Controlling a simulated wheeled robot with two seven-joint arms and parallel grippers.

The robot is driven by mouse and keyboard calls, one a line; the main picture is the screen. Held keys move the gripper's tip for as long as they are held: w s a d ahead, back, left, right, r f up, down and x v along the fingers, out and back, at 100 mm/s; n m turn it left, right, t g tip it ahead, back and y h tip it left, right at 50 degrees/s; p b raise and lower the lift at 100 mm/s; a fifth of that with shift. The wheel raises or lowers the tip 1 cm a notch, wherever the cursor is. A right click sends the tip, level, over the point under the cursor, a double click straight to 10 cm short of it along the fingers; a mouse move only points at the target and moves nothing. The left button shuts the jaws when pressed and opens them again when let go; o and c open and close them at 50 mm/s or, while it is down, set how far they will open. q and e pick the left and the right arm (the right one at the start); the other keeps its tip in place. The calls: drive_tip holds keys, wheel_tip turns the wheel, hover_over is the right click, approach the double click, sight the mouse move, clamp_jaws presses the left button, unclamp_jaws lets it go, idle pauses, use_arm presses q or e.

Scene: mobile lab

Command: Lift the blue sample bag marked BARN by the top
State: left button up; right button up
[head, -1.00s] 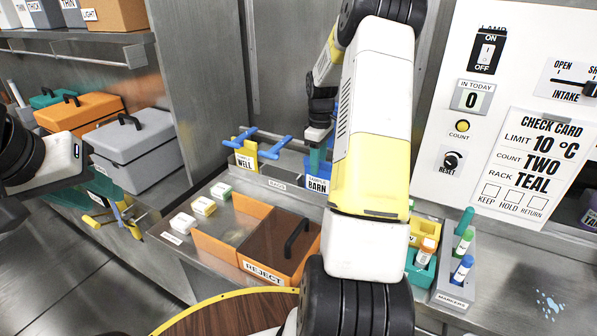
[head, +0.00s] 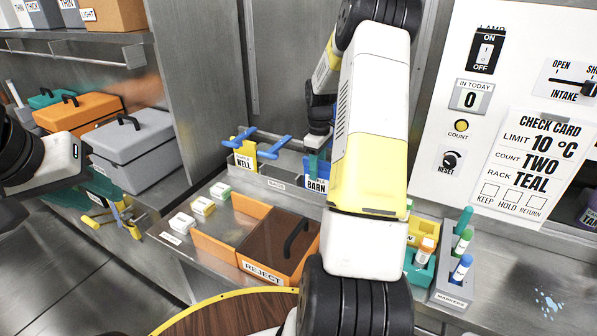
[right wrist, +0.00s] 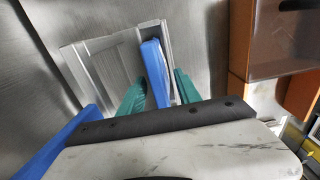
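My right gripper (head: 313,160) points down at the bag's top. In the right wrist view, the bag's blue top edge (right wrist: 155,70) lies between the two teal fingers of my right gripper (right wrist: 160,92). The fingers are apart, one on each side; a narrow gap seems to show on the right, and contact on the left is unclear. My left gripper (head: 108,193) is at the left, away from the bag, and its finger opening is unclear.
A yellow bag marked WELL (head: 245,155) stands left of the BARN bag, with blue bars (head: 272,148) close by. An orange REJECT bin (head: 216,250) is in front. A marker rack (head: 452,292) stands to the right. A grey panel-like thing (right wrist: 110,65) is beside the blue bag.

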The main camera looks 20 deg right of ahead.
clamp_jaws()
idle(1.4)
